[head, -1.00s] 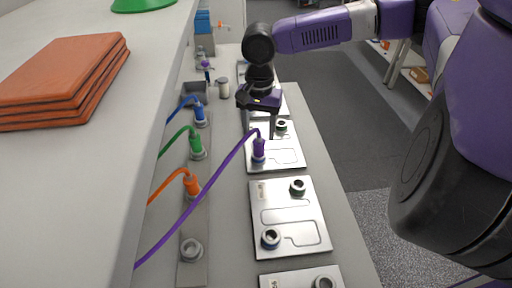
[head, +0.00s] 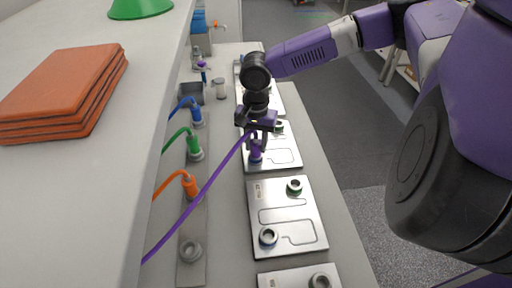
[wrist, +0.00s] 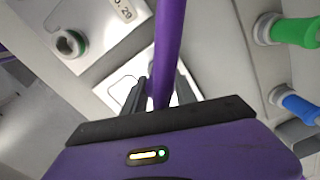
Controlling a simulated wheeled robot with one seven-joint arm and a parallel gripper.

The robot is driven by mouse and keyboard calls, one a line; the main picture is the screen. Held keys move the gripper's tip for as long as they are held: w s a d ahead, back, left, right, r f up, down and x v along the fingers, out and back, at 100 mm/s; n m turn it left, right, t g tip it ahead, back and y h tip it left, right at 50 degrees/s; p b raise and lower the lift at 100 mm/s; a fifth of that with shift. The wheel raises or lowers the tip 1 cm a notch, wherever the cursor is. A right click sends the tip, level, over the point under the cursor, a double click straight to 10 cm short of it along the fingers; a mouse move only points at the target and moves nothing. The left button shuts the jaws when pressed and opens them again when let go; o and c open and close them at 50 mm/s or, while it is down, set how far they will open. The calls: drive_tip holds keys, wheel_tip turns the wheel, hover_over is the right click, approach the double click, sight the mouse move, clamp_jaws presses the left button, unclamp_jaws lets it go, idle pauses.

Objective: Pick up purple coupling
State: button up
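The purple coupling (head: 256,152) stands upright at the port on the near-left part of a silver plate, with a purple hose (head: 200,199) running from its top down to the left. My gripper (head: 257,143) is over it, pointing down, with one finger to each side of the coupling's upper part. In the wrist view the purple hose (wrist: 169,50) passes between my two dark fingers (wrist: 162,92) and hides most of the coupling. The fingers look apart; whether they touch the coupling is unclear.
Blue (head: 196,114), green (head: 194,144) and orange (head: 190,185) couplings stand in a rail to the left. A silver plate (head: 287,215) with two ports lies nearer. The raised shelf (head: 112,187) with orange pads (head: 65,85) borders the left side.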

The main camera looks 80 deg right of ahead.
clamp_jaws()
wheel_tip(320, 180, up, 20)
drive_tip(key=b, duration=0.1)
drive_tip(key=shift+b, duration=0.35)
drive_tip(key=shift+o, duration=1.8)
unclamp_jaws()
clamp_jaws()
drive_tip(key=shift+r, duration=0.1)
